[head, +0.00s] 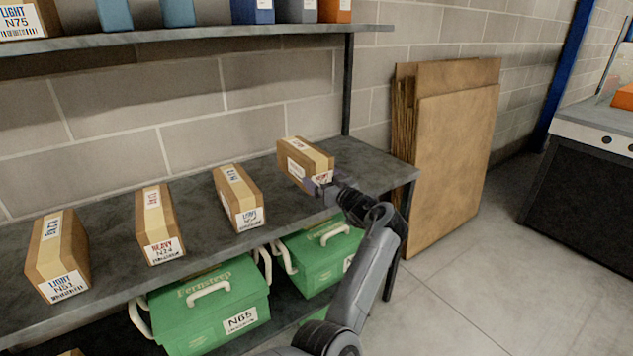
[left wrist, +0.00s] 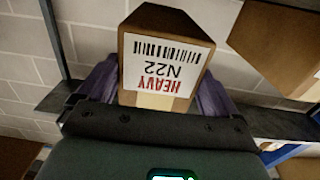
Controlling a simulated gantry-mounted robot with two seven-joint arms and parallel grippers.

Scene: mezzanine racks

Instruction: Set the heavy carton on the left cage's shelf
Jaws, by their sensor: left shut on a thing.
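My left gripper (head: 319,185) is shut on a brown carton (head: 300,160) at the right end of the middle rack shelf (head: 375,168). In the left wrist view the carton (left wrist: 165,60) sits between the two purple fingers, and its label reads HEAVY N22, upside down. Whether it touches the shelf I cannot tell. Another carton marked HEAVY (head: 160,225) stands on the shelf to the left. Two cartons marked LIGHT, one beside the held carton (head: 238,197) and one at the far left (head: 58,255), stand there too. No cage is recognisable. My right gripper is not in view.
Green lidded boxes (head: 210,305) with pale handles stand on the level below. An upper shelf (head: 200,35) with several small boxes runs above. Brown boards (head: 455,150) lean on the wall right of the rack. A grey-topped bench (head: 590,125) stands far right, with open floor between.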

